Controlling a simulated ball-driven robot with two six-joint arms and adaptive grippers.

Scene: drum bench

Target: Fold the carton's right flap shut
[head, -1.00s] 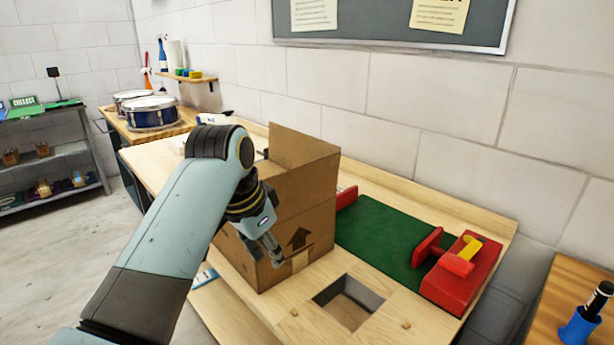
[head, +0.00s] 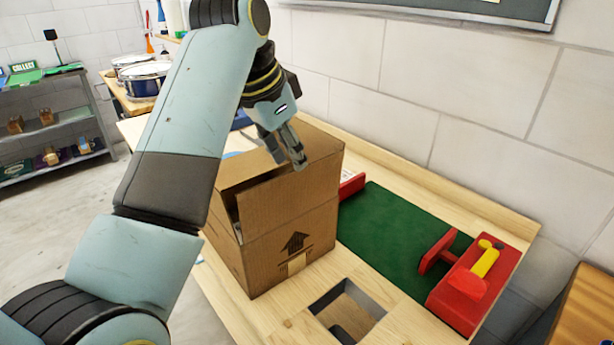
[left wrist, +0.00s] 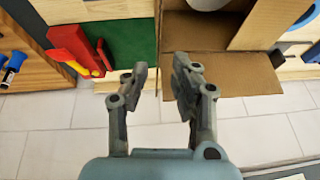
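The brown cardboard carton (head: 285,245) stands on the bench with an arrow mark on its near face. A flap panel (head: 290,190) stands up above the near face's crease. Another flap (head: 322,140) shows at the upper right, partly behind my gripper. My left gripper (head: 287,155) is over the carton's top, its fingers pointing down beside the flaps; I cannot tell whether they touch. In the left wrist view, the fingers (left wrist: 160,75) are apart with nothing clearly held. Carton panels (left wrist: 235,75) lie behind and right of them. My right gripper is not in view.
A square opening (head: 346,308) is cut in the bench right of the carton. A green mat (head: 390,225) and a red block device with a yellow part (head: 475,285) lie further right. Drums (head: 145,80) stand at the back left.

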